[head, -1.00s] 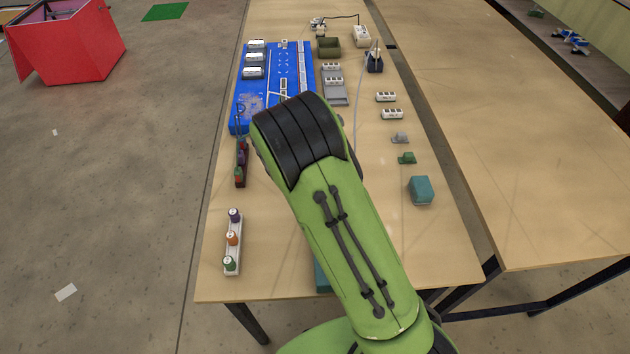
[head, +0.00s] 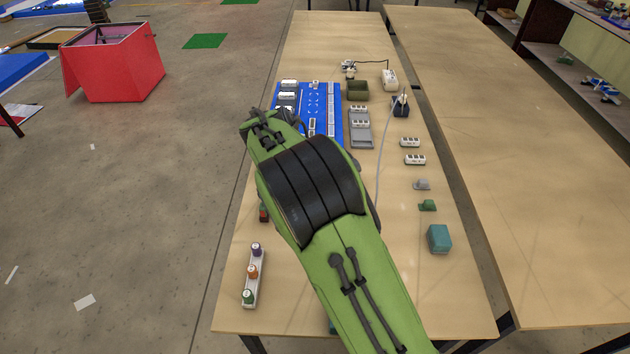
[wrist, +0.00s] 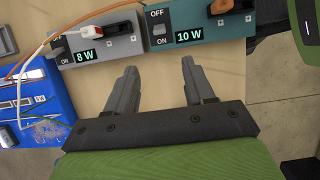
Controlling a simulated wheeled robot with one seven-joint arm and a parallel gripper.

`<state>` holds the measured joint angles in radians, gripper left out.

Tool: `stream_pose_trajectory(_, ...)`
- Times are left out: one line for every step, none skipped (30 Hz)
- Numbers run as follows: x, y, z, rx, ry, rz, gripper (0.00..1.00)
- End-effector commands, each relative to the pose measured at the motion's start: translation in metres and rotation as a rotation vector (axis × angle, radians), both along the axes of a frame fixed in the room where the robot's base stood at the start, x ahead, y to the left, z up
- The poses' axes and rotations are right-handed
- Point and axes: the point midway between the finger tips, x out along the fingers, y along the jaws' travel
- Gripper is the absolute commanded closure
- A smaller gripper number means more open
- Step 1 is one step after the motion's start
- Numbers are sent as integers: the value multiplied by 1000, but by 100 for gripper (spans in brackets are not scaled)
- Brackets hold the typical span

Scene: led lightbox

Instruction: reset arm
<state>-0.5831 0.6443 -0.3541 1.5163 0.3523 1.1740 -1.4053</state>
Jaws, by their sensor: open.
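My gripper (wrist: 162,88) is open and empty in the wrist view, its two grey fingers apart with bare table between them. In the head view my green and black arm rises over the table and hides the gripper's fingers. A blue board (head: 335,128) lies beyond the arm, partly hidden by it; its corner also shows in the wrist view (wrist: 35,105).
The wooden table (head: 400,280) holds a white rack (head: 253,280) with coloured bottles, a teal box (head: 439,239), a green-brown bin (head: 358,90), and white blocks (head: 415,160). A second table (head: 540,200) stands to the right. A red box (head: 115,65) is on the floor at left.

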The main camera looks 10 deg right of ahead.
Motion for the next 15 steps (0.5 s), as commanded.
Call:
stream_pose_trajectory(0,0,0,0,0,0,47)
stream_pose_trajectory(0,0,0,0,0,0,47)
stream_pose_trajectory(0,0,0,0,0,0,47)
stream_pose_trajectory(0,0,0,0,0,-1,47)
stream_pose_trajectory(-1,-1,1,3,-3,-6,47)
stream_pose_trajectory(-3,-3,5,13,-13,-23,47)
stream_pose_trajectory(-5,-7,11,27,-29,-48,47)
stream_pose_trajectory(-10,-11,18,44,-49,-85,47)
stream_pose_trajectory(-18,-18,30,77,-84,-144,47)
stream_pose_trajectory(-26,-24,41,106,-115,-199,47)
stream_pose_trajectory(-35,-30,52,137,-152,-261,47)
stream_pose_trajectory(-50,-37,66,178,-197,-344,47)
stream_pose_trajectory(-61,-42,75,208,-231,-404,47)
stream_pose_trajectory(-73,-47,84,238,-266,-465,47)
stream_pose_trajectory(-88,-51,94,277,-310,-543,47)
